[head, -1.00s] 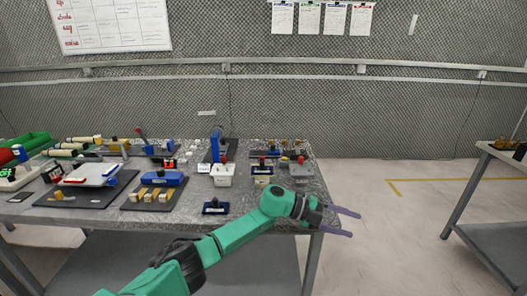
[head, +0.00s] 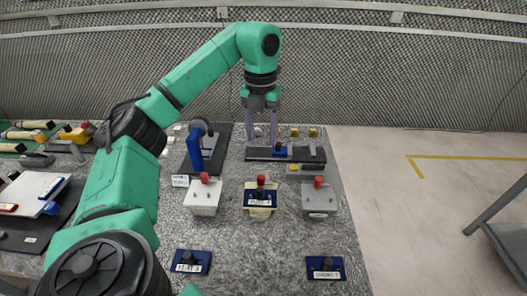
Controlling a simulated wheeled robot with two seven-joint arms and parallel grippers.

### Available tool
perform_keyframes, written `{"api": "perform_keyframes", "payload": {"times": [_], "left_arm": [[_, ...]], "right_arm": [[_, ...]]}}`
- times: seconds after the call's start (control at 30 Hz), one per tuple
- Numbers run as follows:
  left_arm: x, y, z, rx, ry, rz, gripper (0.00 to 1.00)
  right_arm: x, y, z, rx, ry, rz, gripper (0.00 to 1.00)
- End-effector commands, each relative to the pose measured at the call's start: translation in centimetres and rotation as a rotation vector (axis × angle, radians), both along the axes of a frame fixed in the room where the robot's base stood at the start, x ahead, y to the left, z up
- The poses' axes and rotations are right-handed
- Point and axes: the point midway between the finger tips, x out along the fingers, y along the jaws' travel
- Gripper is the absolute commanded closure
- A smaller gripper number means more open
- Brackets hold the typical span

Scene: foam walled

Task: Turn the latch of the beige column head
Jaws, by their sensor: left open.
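The beige column head (head: 259,212) stands on the grey table, in the middle of a row of three box-shaped heads. It has a dark blue plate on top and an upright latch with a red knob (head: 261,181). My left gripper (head: 261,134) points down with its two purple fingers apart, open and empty. I see no contact with the latch. My right gripper is not in view.
A white head (head: 203,199) stands left of the beige one and a grey head (head: 319,202) right of it, both red-knobbed. A blue upright device (head: 195,150) stands behind the white one. Dark blue plates (head: 326,268) lie in front.

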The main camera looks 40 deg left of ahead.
Motion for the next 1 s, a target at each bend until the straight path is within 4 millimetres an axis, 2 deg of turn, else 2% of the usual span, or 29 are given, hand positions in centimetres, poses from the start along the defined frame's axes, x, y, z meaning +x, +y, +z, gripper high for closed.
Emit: {"api": "perform_keyframes", "payload": {"times": [0.07, 0.17, 0.37, 0.47, 0.5, 0.63, 0.8, 1.0], "left_arm": [[-0.3, 0.4, -0.3, 0.016, 0.004, 0.008, 0.41], [-0.3, 0.3, -2.0, 0.014, 0.008, 0.007, 0.41], [-0.4, 0.2, -7.3, 0.012, 0.008, 0.007, 0.41], [-0.5, 0.2, -9.6, 0.013, 0.010, 0.006, 0.41], [-0.4, 0.3, -10.2, 0.014, 0.010, 0.007, 0.41], [-0.4, 0.2, -12.8, 0.013, 0.008, 0.006, 0.41], [-0.4, 0.1, -14.3, 0.011, 0.003, 0.006, 0.41], [-0.4, 0.1, -14.4, 0.011, 0.003, 0.005, 0.41]], "right_arm": [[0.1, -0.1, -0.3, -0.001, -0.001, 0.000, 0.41], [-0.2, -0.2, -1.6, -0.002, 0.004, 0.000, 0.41], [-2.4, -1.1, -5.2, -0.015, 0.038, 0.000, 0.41], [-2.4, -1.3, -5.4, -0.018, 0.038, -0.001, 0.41], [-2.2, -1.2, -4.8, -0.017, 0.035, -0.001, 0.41], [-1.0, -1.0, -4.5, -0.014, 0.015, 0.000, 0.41], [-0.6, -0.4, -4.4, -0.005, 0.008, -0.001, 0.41], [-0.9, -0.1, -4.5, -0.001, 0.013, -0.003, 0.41]]}}
